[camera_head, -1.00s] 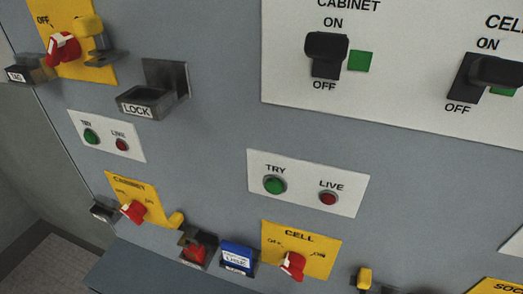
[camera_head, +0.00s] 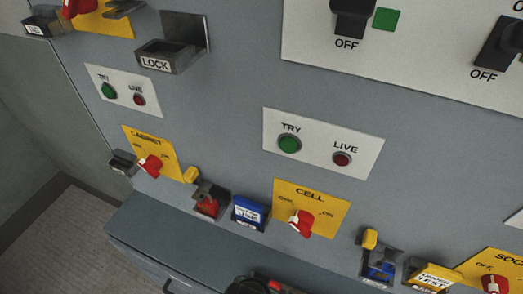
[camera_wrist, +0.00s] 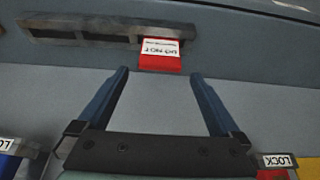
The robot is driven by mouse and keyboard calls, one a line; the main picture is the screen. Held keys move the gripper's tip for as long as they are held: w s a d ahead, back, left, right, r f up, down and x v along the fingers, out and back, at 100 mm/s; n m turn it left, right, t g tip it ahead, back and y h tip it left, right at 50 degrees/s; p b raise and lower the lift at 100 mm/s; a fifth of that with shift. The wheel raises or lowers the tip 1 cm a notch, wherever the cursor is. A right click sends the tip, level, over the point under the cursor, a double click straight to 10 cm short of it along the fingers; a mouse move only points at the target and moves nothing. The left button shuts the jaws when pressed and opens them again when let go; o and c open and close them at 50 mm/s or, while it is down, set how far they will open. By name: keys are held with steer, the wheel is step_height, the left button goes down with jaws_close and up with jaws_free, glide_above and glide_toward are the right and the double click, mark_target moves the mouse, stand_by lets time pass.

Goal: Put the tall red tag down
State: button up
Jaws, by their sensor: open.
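In the wrist view, a red tag (camera_wrist: 160,63) with a white printed label sits at a long grey slotted rail (camera_wrist: 75,35), its red end sticking out towards me. The print on it is upside down in this view. My gripper (camera_wrist: 159,75) is open, with its two blue-grey fingers spread to either side of the tag's line. The fingertips are about level with the tag's red end, and nothing is visibly held. In the head view, a small red piece (camera_head: 274,285) shows at the bottom edge beside a dark rounded part; I cannot tell whether it is this tag.
In the head view, a grey ledge (camera_head: 150,240) juts out below the wall panel. Red switches on yellow plates, such as the cell switch (camera_head: 301,222), and lock boxes holding red (camera_head: 207,206) and blue (camera_head: 250,213) pieces stick out above it. Floor shows at lower left.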

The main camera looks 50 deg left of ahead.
steer(key=v, duration=0.3)
steer(key=shift+s+r, duration=0.1)
steer(key=shift+r, duration=0.15)
stand_by(0.4)
